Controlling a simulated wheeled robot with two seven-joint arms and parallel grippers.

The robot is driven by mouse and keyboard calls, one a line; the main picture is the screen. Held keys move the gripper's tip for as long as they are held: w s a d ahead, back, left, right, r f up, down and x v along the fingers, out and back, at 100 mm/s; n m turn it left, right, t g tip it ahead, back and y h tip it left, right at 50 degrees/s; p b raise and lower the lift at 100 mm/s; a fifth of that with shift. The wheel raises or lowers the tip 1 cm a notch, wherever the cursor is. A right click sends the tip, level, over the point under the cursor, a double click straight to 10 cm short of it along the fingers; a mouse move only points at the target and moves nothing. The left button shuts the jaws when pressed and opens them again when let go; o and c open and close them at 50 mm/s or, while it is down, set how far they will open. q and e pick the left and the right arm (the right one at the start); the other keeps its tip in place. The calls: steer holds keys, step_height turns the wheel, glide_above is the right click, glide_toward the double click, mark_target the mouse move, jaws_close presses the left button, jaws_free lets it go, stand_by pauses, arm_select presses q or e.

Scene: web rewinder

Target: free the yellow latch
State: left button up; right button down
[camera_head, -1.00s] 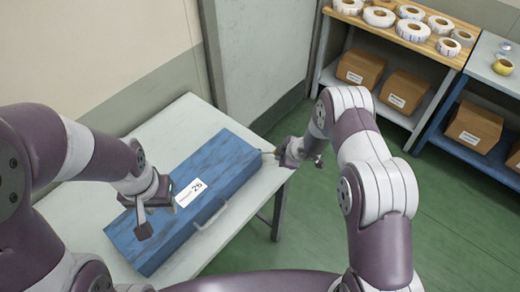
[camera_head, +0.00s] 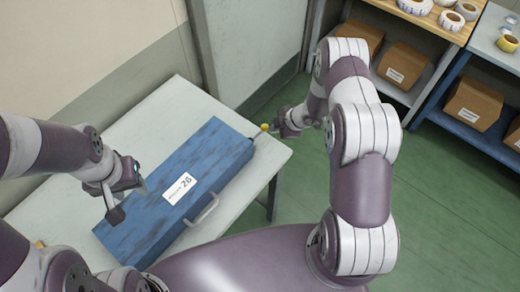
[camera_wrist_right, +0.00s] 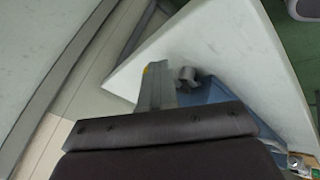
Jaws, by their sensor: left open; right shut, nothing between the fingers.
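The long blue case (camera_head: 150,222) lies flat on a white table, with a white label marked 26. My left gripper (camera_head: 129,199) is open and empty over the case's left part.
A light handle (camera_head: 204,210) sticks out from the case's front side. The white table (camera_head: 150,123) has free room behind the case. A grey wall panel (camera_head: 250,50) stands behind. Shelves with brown boxes (camera_head: 408,65) and rolls are at the back right.

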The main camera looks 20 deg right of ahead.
steer(key=shift+w+r, duration=0.2)
steer(key=shift+w, duration=0.15)
steer(key=shift+w, duration=0.1)
steer(key=shift+f, duration=0.15)
steer(key=shift+s, duration=0.2)
